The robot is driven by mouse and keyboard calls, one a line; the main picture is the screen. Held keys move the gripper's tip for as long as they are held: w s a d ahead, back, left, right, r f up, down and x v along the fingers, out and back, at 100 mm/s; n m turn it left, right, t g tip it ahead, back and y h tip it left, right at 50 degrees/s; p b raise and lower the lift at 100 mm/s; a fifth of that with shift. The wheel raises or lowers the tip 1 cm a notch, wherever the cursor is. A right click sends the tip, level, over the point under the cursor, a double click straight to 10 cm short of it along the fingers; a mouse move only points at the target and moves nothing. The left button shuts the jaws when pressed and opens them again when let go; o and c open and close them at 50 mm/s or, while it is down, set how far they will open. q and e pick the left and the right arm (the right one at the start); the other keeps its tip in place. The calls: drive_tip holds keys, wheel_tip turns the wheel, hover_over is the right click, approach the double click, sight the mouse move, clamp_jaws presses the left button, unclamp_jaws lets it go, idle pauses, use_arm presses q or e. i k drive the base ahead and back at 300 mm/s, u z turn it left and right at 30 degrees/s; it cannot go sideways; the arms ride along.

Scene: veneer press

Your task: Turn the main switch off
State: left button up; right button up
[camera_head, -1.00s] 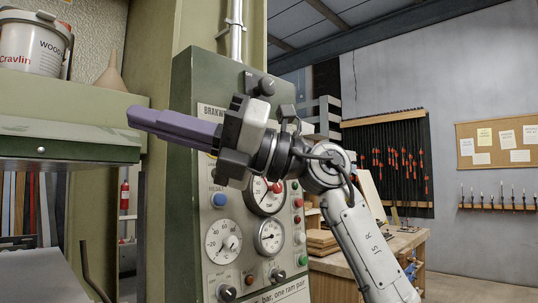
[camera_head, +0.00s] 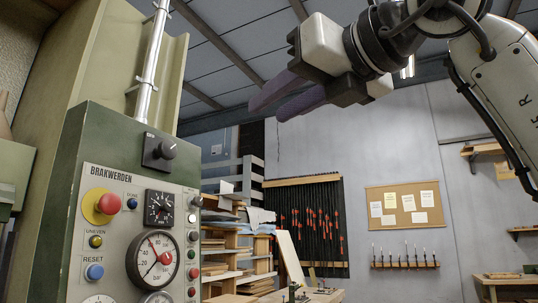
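The main switch (camera_head: 167,149) is a black rotary knob on a dark plate at the top of the green control cabinet (camera_head: 120,125). Small lettering stands above it, too small to read surely. Its handle seems to point up and to the right. My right gripper (camera_head: 266,112) is at the upper right, well apart from the switch, with its purple fingers pointing down and left. A narrow gap shows between the fingers, and nothing is held. My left gripper is out of view.
Below the switch, the panel has a red emergency button (camera_head: 101,206), a blue reset button (camera_head: 94,272), dials and small side buttons. A pipe (camera_head: 150,62) rises behind the cabinet. Shelves with boards (camera_head: 225,250) stand to its right. The space between gripper and switch is clear.

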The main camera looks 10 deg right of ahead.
sight(167, 149)
drive_tip(key=z, duration=0.6)
drive_tip(key=i, duration=0.6)
drive_tip(key=u, duration=1.3)
